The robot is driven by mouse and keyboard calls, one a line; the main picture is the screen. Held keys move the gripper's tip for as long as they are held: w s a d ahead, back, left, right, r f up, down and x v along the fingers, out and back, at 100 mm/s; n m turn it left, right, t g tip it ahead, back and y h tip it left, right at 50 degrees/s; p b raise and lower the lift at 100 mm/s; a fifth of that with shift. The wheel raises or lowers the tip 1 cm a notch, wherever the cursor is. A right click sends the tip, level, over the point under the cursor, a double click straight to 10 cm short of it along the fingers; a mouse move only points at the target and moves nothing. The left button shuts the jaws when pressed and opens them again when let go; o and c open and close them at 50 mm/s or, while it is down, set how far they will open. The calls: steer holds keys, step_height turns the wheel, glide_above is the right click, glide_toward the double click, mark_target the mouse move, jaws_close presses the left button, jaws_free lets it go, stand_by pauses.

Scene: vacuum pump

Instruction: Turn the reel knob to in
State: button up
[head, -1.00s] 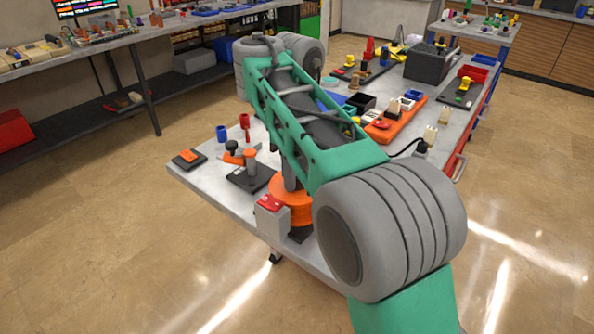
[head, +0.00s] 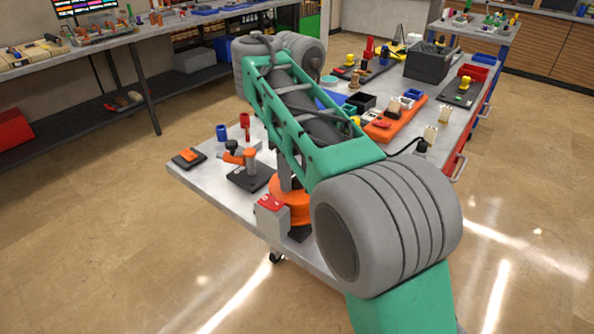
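I cannot pick out the reel knob for certain. On the near left of the table, a fixture on a black plate (head: 250,180) carries a grey post with an orange arm (head: 237,157) and a black ball-like knob (head: 232,146). An orange round body (head: 290,207) stands to its right, partly hidden by my green and grey arm. A grey box with a red top (head: 270,208) is in front of that body. My gripper does not show; my arm's far end is cut off from sight behind its own links.
The grey table (head: 222,195) also holds a black pad with an orange block (head: 187,158), a blue cup (head: 221,133), an orange tray (head: 395,120) and a dark bin (head: 430,62). A long bench (head: 110,42) runs along the left. Open floor lies at the front left.

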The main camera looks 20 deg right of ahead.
steer(key=shift+o, duration=0.2)
step_height(320, 180, up, 8)
steer(key=p, duration=0.7)
steer(key=shift+f, duration=0.1)
